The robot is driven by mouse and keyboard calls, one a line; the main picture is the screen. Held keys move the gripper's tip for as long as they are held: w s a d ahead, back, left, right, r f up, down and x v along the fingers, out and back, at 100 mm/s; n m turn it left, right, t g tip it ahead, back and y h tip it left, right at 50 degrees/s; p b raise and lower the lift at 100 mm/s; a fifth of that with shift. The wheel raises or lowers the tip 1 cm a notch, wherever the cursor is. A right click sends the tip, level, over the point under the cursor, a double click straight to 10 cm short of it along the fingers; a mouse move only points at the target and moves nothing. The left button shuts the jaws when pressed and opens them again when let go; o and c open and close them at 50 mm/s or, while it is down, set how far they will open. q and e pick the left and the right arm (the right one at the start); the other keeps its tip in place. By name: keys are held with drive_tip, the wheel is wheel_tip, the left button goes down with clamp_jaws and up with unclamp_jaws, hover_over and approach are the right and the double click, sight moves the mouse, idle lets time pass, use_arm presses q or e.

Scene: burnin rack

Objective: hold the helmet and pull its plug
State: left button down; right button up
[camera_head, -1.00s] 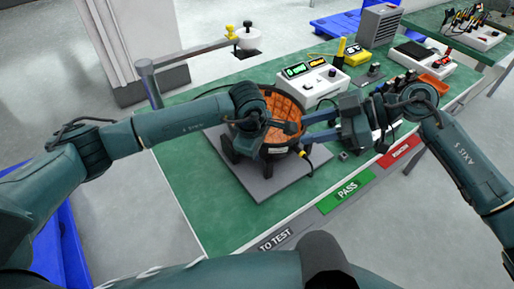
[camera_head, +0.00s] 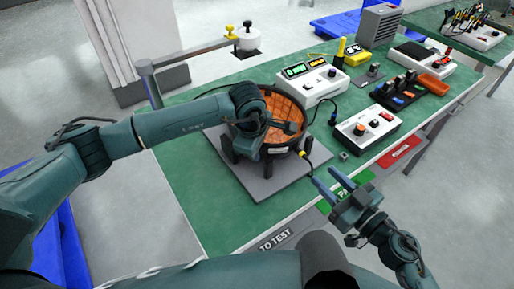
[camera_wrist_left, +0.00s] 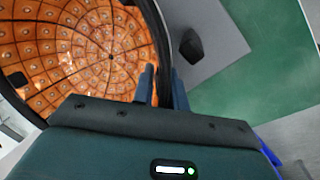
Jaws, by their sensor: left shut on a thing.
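The helmet (camera_head: 286,106) is an upturned bowl with an orange, studded lining and a dark rim. It stands on a grey mat (camera_head: 268,188). My left gripper (camera_head: 272,130) is shut on its rim. In the left wrist view the fingers (camera_wrist_left: 161,85) straddle the rim, with the lining (camera_wrist_left: 80,45) to the left. A small yellow plug (camera_head: 303,153) sits at the helmet's lower right side, with a dark cable by it. Whether it is fully seated cannot be told. My right gripper (camera_head: 323,180) is open and empty, close to the right of the plug and near the bench's front edge.
PASS and red labels line the front edge. Green bench top (camera_head: 190,190) is clear at left.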

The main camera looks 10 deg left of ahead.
sight(304, 154)
drive_tip(key=shift+x, duration=4.55)
drive_tip(key=shift+c, duration=0.6)
clamp_jaws()
drive_tip(key=shift+s, duration=0.1)
drive_tip(key=shift+v, duration=3)
use_arm(q)
drive_tip(key=c, duration=1.3)
unclamp_jaws()
